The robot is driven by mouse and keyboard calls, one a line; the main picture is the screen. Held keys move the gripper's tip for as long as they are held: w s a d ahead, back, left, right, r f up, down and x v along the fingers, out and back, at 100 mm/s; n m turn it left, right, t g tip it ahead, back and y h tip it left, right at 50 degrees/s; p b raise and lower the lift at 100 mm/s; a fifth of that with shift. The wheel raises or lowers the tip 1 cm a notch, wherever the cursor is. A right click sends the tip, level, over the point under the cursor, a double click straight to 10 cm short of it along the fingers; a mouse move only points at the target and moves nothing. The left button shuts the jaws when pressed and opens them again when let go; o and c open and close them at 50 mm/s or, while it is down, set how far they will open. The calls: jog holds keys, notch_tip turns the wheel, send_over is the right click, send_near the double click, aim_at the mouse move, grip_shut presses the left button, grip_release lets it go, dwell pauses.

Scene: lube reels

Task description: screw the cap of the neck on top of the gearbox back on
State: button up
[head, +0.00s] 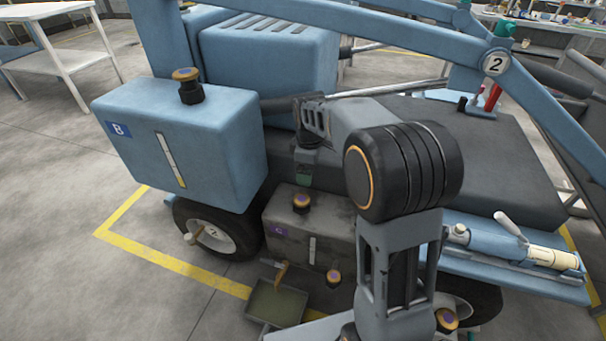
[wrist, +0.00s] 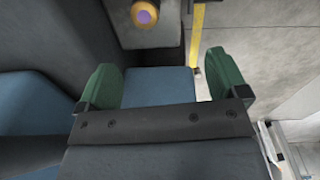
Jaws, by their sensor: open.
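The gearbox (head: 330,256) is a dark grey box with a purple label, low on the machine beside the wheel. On its top, a dark neck carries a cap (head: 301,202) with an orange-gold rim and purple centre. I cannot tell how tightly it sits. My gripper (head: 304,176) is above this cap and apart from it, largely hidden by my arm; one green finger shows. In the wrist view my green fingers (wrist: 160,88) are wide apart, with nothing held between them. A purple-centred, gold-rimmed cap (wrist: 145,13) shows beyond them at the top edge.
Blue tank B (head: 180,145) with its own cap (head: 187,82) stands left of my gripper. Similar caps show low in front of the gearbox (head: 334,277) and near my arm (head: 446,320). A drain tray (head: 275,303) lies below. A blue frame bar (head: 400,38) crosses above.

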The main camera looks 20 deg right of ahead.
aim_at(303, 199)
jog(key=w+f+n+b, duration=0.1)
jog(key=w+f+b, duration=0.1)
jog(key=f, duration=0.4)
jog(key=w+f+n+b, duration=0.1)
jog(key=w+f+b, duration=0.1)
jog(key=f, duration=0.5)
jog(key=w+f+n+b, duration=0.2)
jog(key=f, duration=0.5)
jog(key=shift+g+b, duration=0.3)
jog(key=shift+g, duration=0.1)
jog(key=shift+c, duration=0.2)
jog(key=c, duration=1)
jog(key=shift+r+m+p, duration=0.15)
jog(key=shift+m+p, duration=0.5)
jog(key=shift+m, duration=0.55)
jog(key=shift+s+m, duration=0.1)
jog(key=shift+m, duration=1.2)
jog(key=shift+p, duration=0.3)
